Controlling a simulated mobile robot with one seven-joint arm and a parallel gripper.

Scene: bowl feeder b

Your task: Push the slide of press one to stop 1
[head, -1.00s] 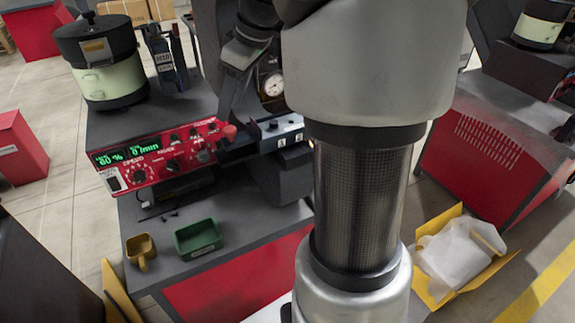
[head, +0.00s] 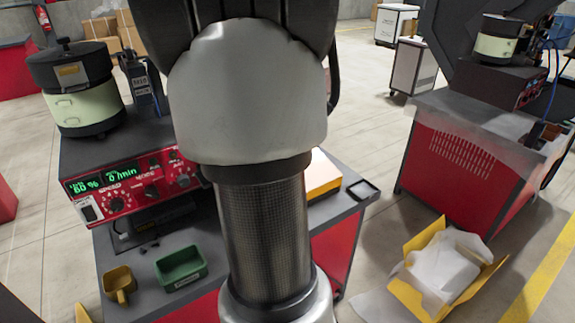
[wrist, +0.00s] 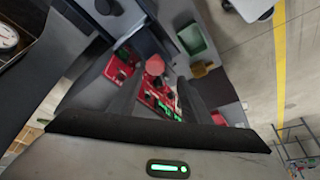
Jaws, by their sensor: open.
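In the wrist view the two dark fingers of my gripper (wrist: 160,82) are apart, with nothing seen held between them. A red knob (wrist: 155,65) shows between and just beyond the fingertips; I cannot tell whether they touch it. It looks like the press slide's knob. The slide's stop marks cannot be made out. In the head view my arm hides the press, the knob and my gripper.
A red control panel (head: 130,183) with green digits sits below the bowl feeder (head: 75,88). A green bin (head: 181,267) and a yellow scoop (head: 119,284) lie on the bench. A yellow box (head: 445,270) stands on the floor. A round gauge (wrist: 8,38) shows at left.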

